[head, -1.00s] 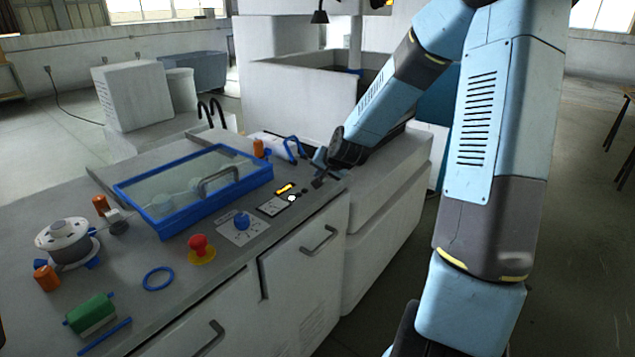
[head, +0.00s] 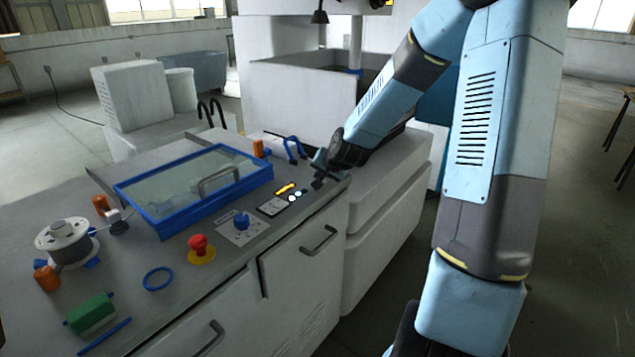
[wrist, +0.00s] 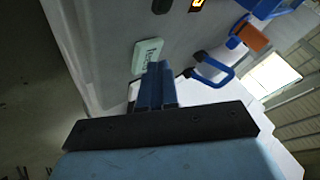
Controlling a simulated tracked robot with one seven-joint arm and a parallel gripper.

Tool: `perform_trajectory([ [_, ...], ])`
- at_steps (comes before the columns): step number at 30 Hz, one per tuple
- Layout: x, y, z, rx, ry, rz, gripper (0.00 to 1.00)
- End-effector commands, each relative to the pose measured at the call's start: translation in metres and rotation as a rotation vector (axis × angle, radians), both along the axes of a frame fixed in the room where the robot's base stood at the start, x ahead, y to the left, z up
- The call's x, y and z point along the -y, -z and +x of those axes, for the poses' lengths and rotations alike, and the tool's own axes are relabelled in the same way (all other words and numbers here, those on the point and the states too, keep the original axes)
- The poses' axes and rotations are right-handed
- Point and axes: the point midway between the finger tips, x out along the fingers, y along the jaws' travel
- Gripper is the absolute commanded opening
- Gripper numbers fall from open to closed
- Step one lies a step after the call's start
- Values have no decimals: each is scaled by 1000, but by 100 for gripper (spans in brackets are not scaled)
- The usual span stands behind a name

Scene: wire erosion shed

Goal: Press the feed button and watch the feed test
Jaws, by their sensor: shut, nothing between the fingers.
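The control panel (head: 271,208) with a small amber display (head: 285,189) lies on the cabinet top. Beside it are two bright white round spots, one at the left (head: 291,198) and one at the right (head: 299,192). I cannot read which control is the feed button. My gripper (head: 317,183) is low over the top's right end, just right of these. In the wrist view its fingers (wrist: 156,84) are shut and empty, their tips near a pale labelled plate (wrist: 147,56). I cannot tell whether they touch. The amber display (wrist: 197,4) shows at the top edge there.
A blue-framed clear cover (head: 160,232) is closed on the top. A red mushroom button (head: 198,246), a blue knob (head: 241,222), a wire spool (head: 64,240) and a green block (head: 91,314) stand left of my gripper. A blue bracket (head: 291,149) is close behind it.

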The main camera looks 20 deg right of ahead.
Motion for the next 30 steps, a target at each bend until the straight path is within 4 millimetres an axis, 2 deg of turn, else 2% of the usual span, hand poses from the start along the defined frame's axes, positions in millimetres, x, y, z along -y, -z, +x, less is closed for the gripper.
perform_trajectory([
  [9,0,-14,0,1,1,0,0],
  [20,0,-15,0,1,1,0,0],
  [30,1,-41,0,2,2,-1,0],
])
